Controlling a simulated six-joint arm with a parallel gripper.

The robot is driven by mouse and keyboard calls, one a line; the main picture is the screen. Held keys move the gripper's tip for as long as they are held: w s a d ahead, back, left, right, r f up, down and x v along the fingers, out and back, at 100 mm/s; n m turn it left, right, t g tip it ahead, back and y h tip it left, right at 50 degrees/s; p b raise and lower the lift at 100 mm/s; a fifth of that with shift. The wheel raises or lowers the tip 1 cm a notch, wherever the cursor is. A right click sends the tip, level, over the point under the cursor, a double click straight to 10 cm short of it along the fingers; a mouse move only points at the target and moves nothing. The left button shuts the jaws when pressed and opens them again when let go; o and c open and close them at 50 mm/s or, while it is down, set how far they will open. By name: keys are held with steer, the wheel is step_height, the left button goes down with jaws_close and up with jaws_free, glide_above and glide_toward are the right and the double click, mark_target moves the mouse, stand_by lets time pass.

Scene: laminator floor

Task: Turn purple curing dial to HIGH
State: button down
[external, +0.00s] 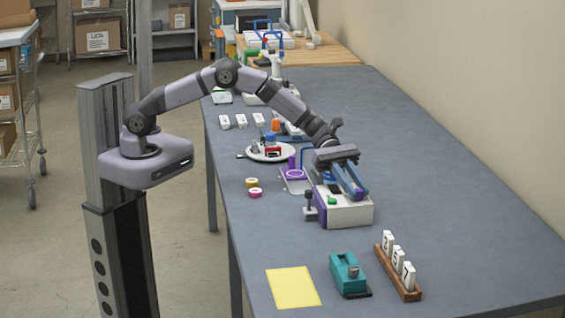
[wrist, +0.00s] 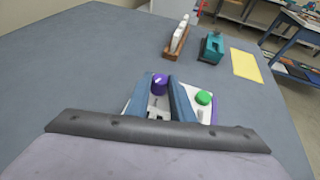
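The purple curing dial (wrist: 159,84) is a round knob with a pale mark on top; the wording around it is too small to read. It sits on a white and purple machine (external: 347,214), where the dial (external: 362,193) shows just beyond my fingertips in the external view. My gripper (external: 356,188) points down over the machine. Its two blue fingers are apart, and in the wrist view my gripper (wrist: 160,88) has the dial between or just past the fingertips. I cannot tell whether the fingers touch it.
A green button (wrist: 204,97) is beside the dial, close to one finger. A teal device (external: 348,275), a wooden rack with white blocks (external: 398,276) and a yellow sheet (external: 293,288) lie nearby. A white plate (external: 270,156) with small items is behind. The table's right side is clear.

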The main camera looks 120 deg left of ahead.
steer(key=shift+w+a+r+m+g+h+b, duration=0.1)
steer(key=shift+w+m+g+h+b, duration=0.1)
steer(key=shift+m+g+h, duration=0.25)
steer(key=shift+w+a+m+g+h+b, duration=0.1)
steer(key=shift+m+g+h+b, duration=0.15)
steer(key=shift+m+h, duration=0.35)
steer(key=shift+s+m+g+h+b, duration=0.1)
steer(key=shift+m+g+h+b, duration=0.25)
steer(key=shift+m+g, duration=0.1)
steer(key=c, duration=1.6)
jaws_free()
steer(key=shift+o, duration=0.2)
step_height(320, 180, up, 10)
steer(key=shift+b, duration=0.45)
